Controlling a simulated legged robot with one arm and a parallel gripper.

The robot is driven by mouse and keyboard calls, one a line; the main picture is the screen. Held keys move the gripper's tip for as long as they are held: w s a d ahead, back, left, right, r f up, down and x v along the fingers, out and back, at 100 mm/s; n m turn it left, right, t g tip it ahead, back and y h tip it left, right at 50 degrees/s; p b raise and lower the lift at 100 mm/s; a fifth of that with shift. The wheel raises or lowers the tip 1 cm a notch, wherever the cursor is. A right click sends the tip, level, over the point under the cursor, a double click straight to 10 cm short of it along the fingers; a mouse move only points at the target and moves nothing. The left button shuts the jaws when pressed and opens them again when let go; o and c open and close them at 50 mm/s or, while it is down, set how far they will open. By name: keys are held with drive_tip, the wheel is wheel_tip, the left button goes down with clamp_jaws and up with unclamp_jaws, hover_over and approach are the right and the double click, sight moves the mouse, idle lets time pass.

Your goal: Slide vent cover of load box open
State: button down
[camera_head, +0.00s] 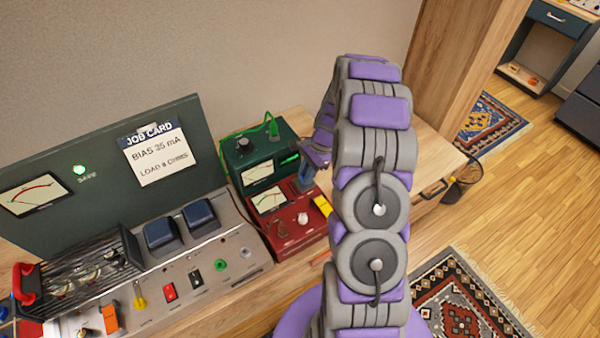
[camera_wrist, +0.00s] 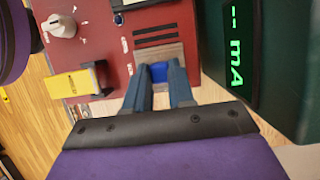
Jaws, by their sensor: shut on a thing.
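The load box appears to be the red box with a meter and a white knob, on the bench in the head view (camera_head: 290,233). In the wrist view its red top (camera_wrist: 110,55) shows two dark vent slots beside a grey-brown vent cover (camera_wrist: 172,50). A small blue tab (camera_wrist: 158,72) stands on the cover. My gripper (camera_wrist: 159,80) is shut on this tab, a finger on each side of it. In the head view my gripper (camera_head: 306,182) is over the back right of the red box, and my arm hides part of that area.
A green metering box (camera_head: 255,155) stands close behind the red box; its lit display (camera_wrist: 236,50) is right beside my gripper in the wrist view. A yellow switch (camera_head: 322,206) is on the red box. A grey amp chassis (camera_head: 215,265) stands at left.

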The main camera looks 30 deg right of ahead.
drive_tip(key=d+p, duration=0.1)
drive_tip(key=d, duration=0.2)
drive_tip(key=shift+w, duration=0.15)
drive_tip(key=c, duration=1.3)
unclamp_jaws()
drive_tip(key=o, duration=0.3)
drive_tip(key=shift+d, duration=0.25)
drive_tip(key=shift+o, duration=0.2)
